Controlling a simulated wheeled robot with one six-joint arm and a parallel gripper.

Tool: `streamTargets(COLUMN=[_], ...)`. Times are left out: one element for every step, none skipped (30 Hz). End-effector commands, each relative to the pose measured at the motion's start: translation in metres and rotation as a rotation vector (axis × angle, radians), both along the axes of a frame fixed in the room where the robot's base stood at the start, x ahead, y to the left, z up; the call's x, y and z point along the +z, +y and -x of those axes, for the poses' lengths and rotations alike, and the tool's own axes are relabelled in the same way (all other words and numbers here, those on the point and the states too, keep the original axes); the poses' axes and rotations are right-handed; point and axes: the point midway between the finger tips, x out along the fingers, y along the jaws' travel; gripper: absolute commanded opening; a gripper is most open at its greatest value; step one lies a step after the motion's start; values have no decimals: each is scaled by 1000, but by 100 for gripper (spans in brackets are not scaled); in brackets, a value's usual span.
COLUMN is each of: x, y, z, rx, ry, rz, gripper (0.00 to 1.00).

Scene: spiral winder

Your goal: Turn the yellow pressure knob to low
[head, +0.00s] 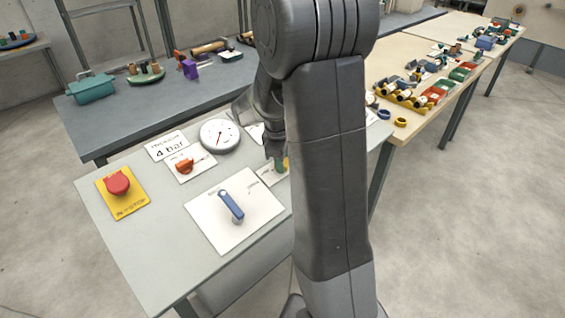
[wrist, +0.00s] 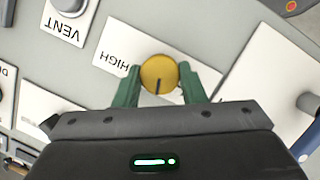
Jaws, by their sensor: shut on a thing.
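The yellow pressure knob (wrist: 159,72) is round and shows in the wrist view on a white plate (wrist: 118,55). A dark pointer line on it points toward the bottom of the picture, toward my gripper body. The word HIGH reads upside down on the plate left of the knob; no LOW label can be made out. My gripper (wrist: 160,77) has its green fingers on either side of the knob and is shut on it. In the head view my gripper (head: 279,164) is down at the panel, and my arm hides most of the knob and its plate.
The lever stands close by.

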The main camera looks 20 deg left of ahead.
Motion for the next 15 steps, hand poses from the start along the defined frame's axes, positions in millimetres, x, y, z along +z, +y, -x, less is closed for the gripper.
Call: streamTargets(x=[-2, -2, -2, -2, -2, -2, -2, -2, -1, -1, -1, -1, -1, -1, -1], y=[0, 0, 0, 0, 0, 0, 0, 0, 0, 0, -1, -1, -1, -1, -1], z=[1, 1, 1, 1, 1, 1, 2, 2, 2, 2, 2, 2, 2, 2, 2], rx=[44, 71, 107, 135, 162, 197, 225, 252, 288, 315, 342, 379, 405, 432, 469], ry=[-15, -23, -33, -41, -49, -61, -68, -77, -88, -95, -103, -114, -123, -130, -142], rz=[4, 8, 12, 17, 19, 23, 27, 31, 34, 38, 42, 47, 50, 53, 57], gripper=[14, 14, 14, 14, 14, 14, 14, 14, 14, 14, 14, 14, 14, 14, 14])
